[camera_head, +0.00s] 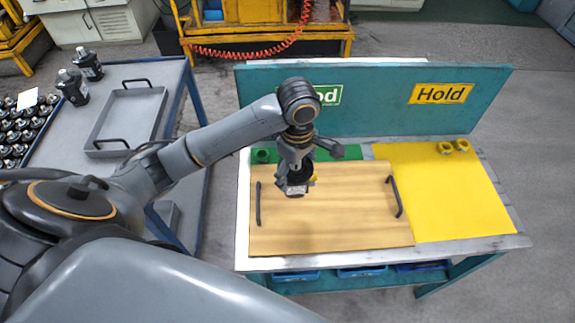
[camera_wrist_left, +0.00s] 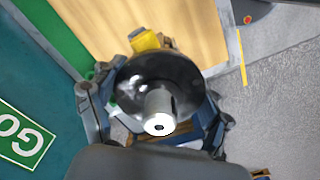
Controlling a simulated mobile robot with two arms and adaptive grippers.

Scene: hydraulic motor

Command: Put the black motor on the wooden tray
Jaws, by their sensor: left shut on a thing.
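My left gripper (camera_head: 297,184) is over the left part of the wooden tray (camera_head: 340,225) in the head view. In the left wrist view, my left gripper (camera_wrist_left: 160,108) is shut around the black motor (camera_wrist_left: 180,80), which shows a round black body and a silver shaft pointing at the camera. In the head view the motor is mostly hidden by the gripper. I cannot tell whether the motor touches the tray. The tray has a dark handle at each side and lies on the table. My right gripper is not in view.
A yellow mat (camera_head: 455,205) with brass-coloured fittings (camera_head: 452,147) lies right of the tray. A teal back panel (camera_head: 375,100) with Hold and partly hidden green signs stands behind. A grey cart (camera_head: 50,170) at left holds a grey tray (camera_head: 125,118) and several black motors (camera_head: 88,66).

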